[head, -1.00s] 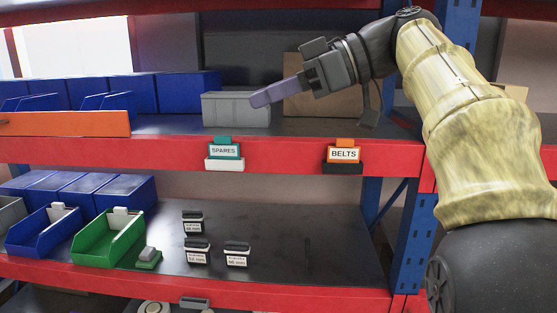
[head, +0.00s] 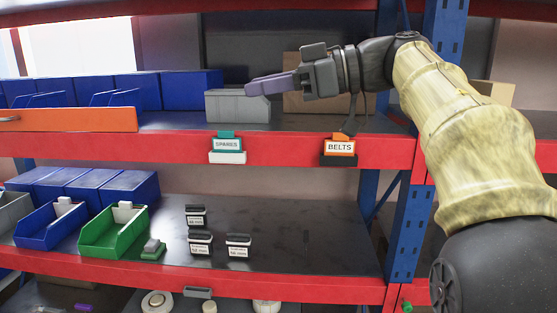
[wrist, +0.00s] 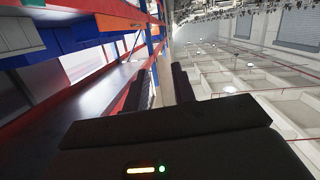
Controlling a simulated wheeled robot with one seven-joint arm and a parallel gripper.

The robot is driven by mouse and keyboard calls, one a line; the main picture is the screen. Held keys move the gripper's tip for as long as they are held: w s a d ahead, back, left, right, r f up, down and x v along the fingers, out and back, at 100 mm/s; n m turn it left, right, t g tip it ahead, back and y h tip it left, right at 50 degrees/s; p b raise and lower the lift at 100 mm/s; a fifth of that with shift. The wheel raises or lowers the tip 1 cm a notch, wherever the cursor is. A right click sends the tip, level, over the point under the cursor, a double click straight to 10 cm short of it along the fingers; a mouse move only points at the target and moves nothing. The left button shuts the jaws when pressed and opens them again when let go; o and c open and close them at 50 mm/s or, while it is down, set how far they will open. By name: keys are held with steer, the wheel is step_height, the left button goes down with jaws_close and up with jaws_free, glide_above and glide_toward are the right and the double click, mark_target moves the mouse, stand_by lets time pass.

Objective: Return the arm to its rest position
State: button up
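My gripper (head: 250,88) is raised in front of the upper shelf in the head view, with purple-grey fingers pointing left and nearly level. Its tips overlap a grey bin (head: 238,108) in the picture; I see no contact. In the wrist view two dark fingers (wrist: 160,85) stand apart with nothing between them. My arm, with a yellowish cover, bends at the upper right and comes down the right side of the head view.
The red upper shelf edge (head: 285,150) carries SPARES (head: 227,144) and BELTS (head: 339,147) labels. Below are a blue bin (head: 48,228), a green bin (head: 110,235) and small labelled dark-topped items (head: 200,243). A blue post (head: 408,230) stands near my arm. The lower shelf's right part is bare.

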steer(key=w+d+f+m+t+h, duration=0.1)
steer(key=w+d+f+m+t, duration=0.1)
steer(key=w+d+m+t, duration=0.3)
steer(key=w+d+f+m+t, duration=0.1)
steer(key=w+f+m+t, duration=0.25)
steer(key=w+t, duration=0.45)
steer(key=w+d+f+m+t+h, duration=0.1)
steer(key=d+f+m+h, duration=0.35)
steer(key=f, duration=0.25)
steer(key=w+d+f+m+h, duration=0.1)
steer(key=d+f+m+h, duration=0.2)
steer(key=f+h, duration=0.4)
steer(key=s+d+f+m+g+h, duration=0.1)
steer(key=s+d+f+g+h, duration=0.3)
steer(key=f, duration=0.6)
steer(key=s+f+m+g+y, duration=0.15)
steer(key=s+f, duration=0.35)
steer(key=f, duration=0.5)
steer(key=s+f+g, duration=0.4)
steer(key=s+f, duration=0.2)
steer(key=s, duration=0.2)
steer(key=s+f+n+g, duration=0.1)
steer(key=s+f+g, duration=0.3)
steer(key=s, duration=0.5)
step_height(320, 180, down, 3)
steer(key=shift+s+a+r+h, duration=0.15)
steer(key=shift+s+a+h, duration=0.1)
steer(key=shift+s+h, duration=0.05)
